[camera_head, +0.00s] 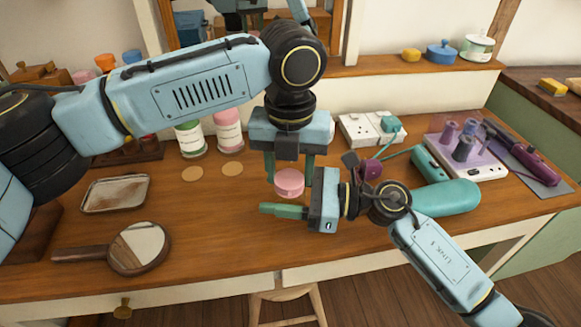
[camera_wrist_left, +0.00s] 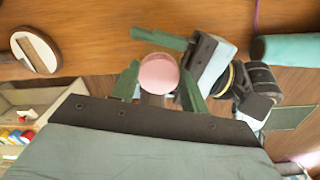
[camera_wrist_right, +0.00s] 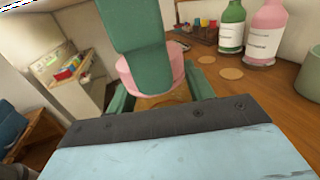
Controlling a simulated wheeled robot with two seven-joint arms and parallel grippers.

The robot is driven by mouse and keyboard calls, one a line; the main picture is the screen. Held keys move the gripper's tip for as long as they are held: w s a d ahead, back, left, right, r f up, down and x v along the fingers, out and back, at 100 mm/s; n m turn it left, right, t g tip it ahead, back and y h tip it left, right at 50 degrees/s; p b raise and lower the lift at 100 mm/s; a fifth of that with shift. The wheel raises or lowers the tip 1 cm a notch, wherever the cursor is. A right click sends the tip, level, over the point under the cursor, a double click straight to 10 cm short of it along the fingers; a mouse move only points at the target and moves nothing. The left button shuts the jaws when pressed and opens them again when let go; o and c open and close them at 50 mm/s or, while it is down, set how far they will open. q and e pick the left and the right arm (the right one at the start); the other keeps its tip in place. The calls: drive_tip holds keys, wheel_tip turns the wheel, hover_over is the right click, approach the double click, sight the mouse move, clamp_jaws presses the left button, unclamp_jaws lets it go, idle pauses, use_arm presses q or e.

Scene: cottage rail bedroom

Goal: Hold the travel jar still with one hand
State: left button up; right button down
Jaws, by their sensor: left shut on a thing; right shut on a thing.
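The travel jar (camera_head: 289,182) is a small round pink jar near the middle of the wooden table. My left gripper (camera_head: 289,172) points down over it, with one finger on each side. The left wrist view shows its round pink top (camera_wrist_left: 159,73) between those fingers. My right gripper (camera_head: 278,198) comes in low from the right, with one finger in front of the jar. Its other finger is hidden in the head view. In the right wrist view the pink jar (camera_wrist_right: 176,72) sits between the right fingers, partly covered by a left finger. Both grippers are shut on it.
Two bottles (camera_head: 228,131) and two tan discs (camera_head: 232,168) stand behind left. A hand mirror (camera_head: 137,247) and a tray (camera_head: 115,192) lie left. A white socket block (camera_head: 360,129), a teal roll (camera_head: 447,197) and a tool holder (camera_head: 480,165) are right. The table's front edge is close.

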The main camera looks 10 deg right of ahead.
use_arm(q)
drive_tip(key=n, duration=0.3)
drive_tip(key=shift+s+d+n, duration=0.25)
drive_tip(key=shift+d+n, duration=0.05)
drive_tip(key=shift+n, duration=0.1)
drive_tip(key=n, duration=0.4)
drive_tip(key=shift+a+r, duration=0.1)
drive_tip(key=n, duration=0.5)
drive_tip(key=shift+w+a+n, duration=0.1)
drive_tip(key=shift+a+n, duration=0.05)
drive_tip(key=shift+n, duration=0.15)
drive_tip(key=n, duration=0.4)
drive_tip(key=shift+a, duration=0.1)
drive_tip(key=n, duration=0.3)
drive_tip(key=shift+n, duration=0.3)
drive_tip(key=n, duration=0.5)
drive_tip(key=shift+a+n, duration=0.15)
drive_tip(key=shift+n, duration=0.25)
drive_tip(key=n, duration=0.5)
drive_tip(key=shift+a+r+n, duration=0.1)
drive_tip(key=shift+a+n, duration=0.05)
drive_tip(key=shift+n, duration=0.15)
drive_tip(key=n, duration=0.5)
drive_tip(key=shift+s, duration=0.2)
drive_tip(key=n, duration=1.1)
drive_tip(key=shift+s+d, duration=0.1)
drive_tip(key=shift+d, duration=0.1)
drive_tip(key=shift+r, duration=0.1)
